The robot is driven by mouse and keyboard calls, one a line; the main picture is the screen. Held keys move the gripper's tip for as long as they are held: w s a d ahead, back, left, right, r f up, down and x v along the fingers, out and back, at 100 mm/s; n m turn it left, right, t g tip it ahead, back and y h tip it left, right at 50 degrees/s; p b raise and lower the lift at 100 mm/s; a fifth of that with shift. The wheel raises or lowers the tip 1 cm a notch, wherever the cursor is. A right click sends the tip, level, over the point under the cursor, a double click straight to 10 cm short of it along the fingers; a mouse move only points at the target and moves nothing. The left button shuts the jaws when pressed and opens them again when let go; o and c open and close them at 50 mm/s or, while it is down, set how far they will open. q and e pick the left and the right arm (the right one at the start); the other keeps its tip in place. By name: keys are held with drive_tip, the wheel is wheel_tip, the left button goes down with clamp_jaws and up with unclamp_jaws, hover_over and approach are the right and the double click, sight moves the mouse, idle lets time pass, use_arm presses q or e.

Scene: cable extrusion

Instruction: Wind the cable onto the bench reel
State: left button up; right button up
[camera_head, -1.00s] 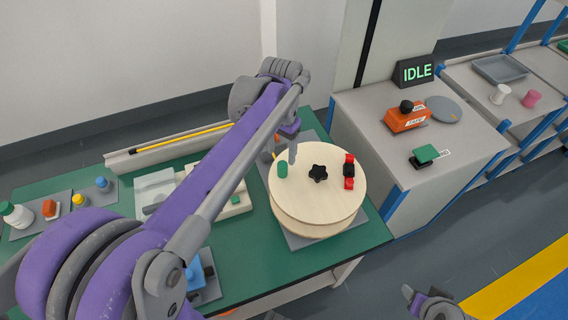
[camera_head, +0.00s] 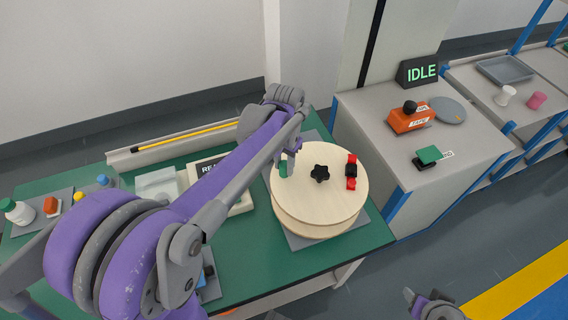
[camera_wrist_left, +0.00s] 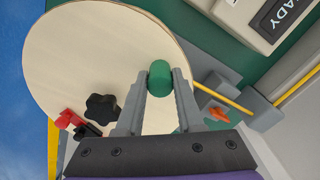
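The bench reel (camera_head: 318,207) is a pale wooden disc on a grey plate, with a black star knob (camera_head: 320,173) at its centre. A green upright handle (camera_wrist_left: 160,78) stands on the disc, with a red and black clamp (camera_head: 351,172) across from it. My left gripper (camera_head: 289,158) is down at the green handle. In the left wrist view its fingers stand on both sides of the handle; whether they press on it is unclear. The yellow cable (camera_head: 190,133) lies along the back of the bench. My right gripper (camera_head: 422,296) is low at the right, partly cut off.
A side cabinet to the right carries an "IDLE" display (camera_head: 419,71), an orange device (camera_head: 408,120) and a green-topped block (camera_head: 428,156). A bottle (camera_head: 18,212) and small items stand at the bench's left. My left arm hides the bench middle.

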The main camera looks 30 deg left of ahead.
use_arm(q)
clamp_jaws()
idle(1.0)
